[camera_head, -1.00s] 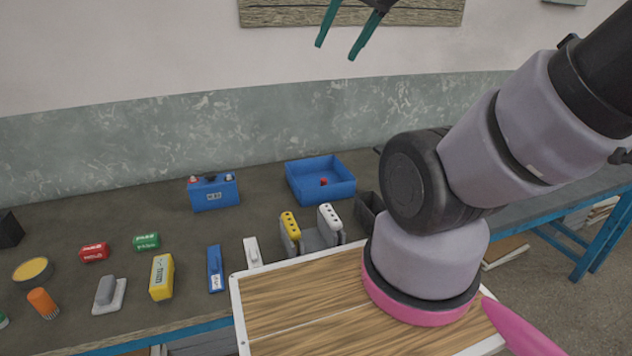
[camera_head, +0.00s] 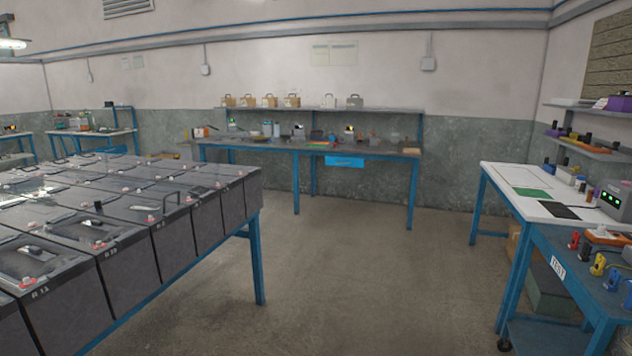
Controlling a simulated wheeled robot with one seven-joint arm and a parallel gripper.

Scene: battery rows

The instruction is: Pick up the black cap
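I cannot pick out the black cap for sure in the head view. Small dark pieces (camera_head: 98,206) sit on the tops of the large grey batteries (camera_head: 118,282) at the left, but they are too small to tell whether one is the cap. My gripper and arm are not in view.
The batteries stand in rows on a blue-legged table (camera_head: 257,262). A long bench (camera_head: 228,145) with a shelf runs along the back wall. A white-topped table (camera_head: 500,185) and a blue test bench (camera_head: 543,243) with clamps stand at the right. The middle floor (camera_head: 350,280) is clear.

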